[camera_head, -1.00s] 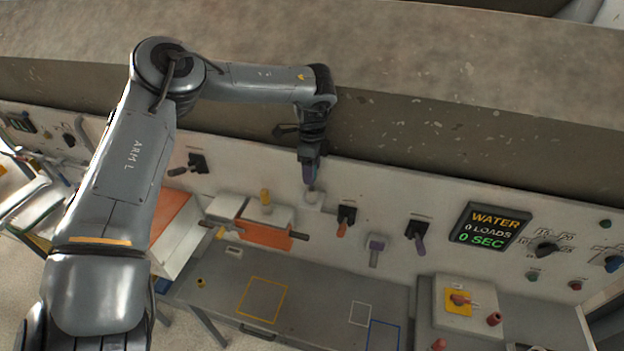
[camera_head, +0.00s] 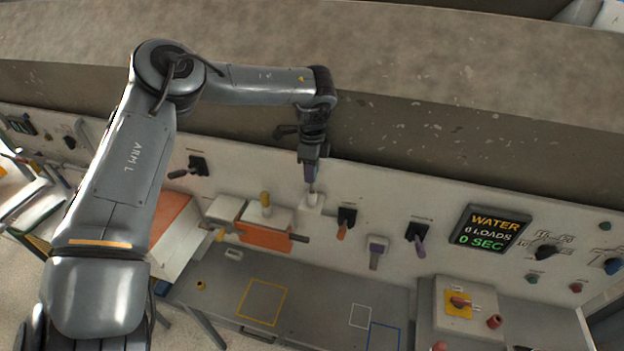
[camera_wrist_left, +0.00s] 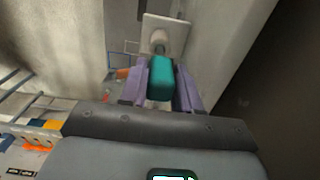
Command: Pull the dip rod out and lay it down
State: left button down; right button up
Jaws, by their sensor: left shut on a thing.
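The dip rod shows a teal grip (camera_wrist_left: 160,80) in the left wrist view, between the two purple fingers of my left gripper (camera_wrist_left: 161,97). My left gripper (camera_head: 310,178) is shut on this grip. A short grey stretch of the rod (camera_head: 312,188) shows below the fingers in the head view. It runs down to a white socket block (camera_head: 313,202) on the panel; its lower end is hidden there. The socket also shows just beyond the grip in the left wrist view (camera_wrist_left: 168,32). My right gripper is not in view.
Levers with an orange handle (camera_head: 343,228) and a purple handle (camera_head: 419,243) stand right of the socket. An orange plate (camera_head: 265,237) is at its lower left. The grey worktop (camera_head: 318,305) below has bare yellow, white and blue outlines. A concrete wall rises behind.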

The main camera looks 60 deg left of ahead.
pick_arm(q)
jog(key=shift+r+p, duration=0.85)
jog(key=shift+r, duration=0.9)
jog(key=shift+r+p, duration=1.2)
jog(key=shift+r, duration=1)
jog(key=shift+r+p, duration=1.2)
jog(key=shift+r, duration=0.7)
